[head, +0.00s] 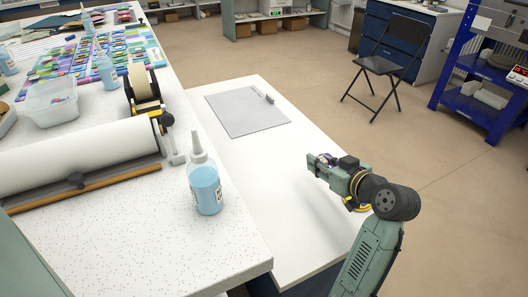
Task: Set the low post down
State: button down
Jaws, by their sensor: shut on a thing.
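My gripper (316,166) is above the right part of the low white table, to the right of the grey kiln shelf and apart from it. It points left and its jaws are shut. What they hold is too small and hidden to make out, so the low post in them does not show clearly. The flat grey kiln shelf (240,116) lies on the white table (240,170). A small post (269,98) and another small pale piece (256,90) stand near its far right edge.
A bottle of blue liquid (206,188) stands at the speckled worktop's (150,240) edge. A paper roll (80,155) and tape dispenser (143,90) are further left. A black folding chair (385,65) and blue rack (485,70) stand beyond. The shelf's middle is clear.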

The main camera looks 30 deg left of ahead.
jog(key=s+a+p, duration=0.1)
jog(key=s+a, duration=0.1)
jog(key=a, duration=0.1)
jog(key=s+a+p, duration=0.1)
jog(key=s+a, duration=0.2)
jog(key=a, duration=0.1)
jog(key=s+a+f+p, duration=0.1)
jog(key=s+a, duration=0.1)
jog(key=a, duration=0.2)
jog(key=shift+s, duration=0.4)
jog(key=shift+s+a+f, duration=0.1)
jog(key=shift+a+f, duration=0.05)
jog(key=shift+a, duration=0.05)
jog(key=shift+f, duration=1.7)
jog(key=shift+f, duration=0.1)
jog(key=shift+f, duration=0.15)
jog(key=c, duration=1.3)
grip_release()
jog(key=shift+c, duration=0.2)
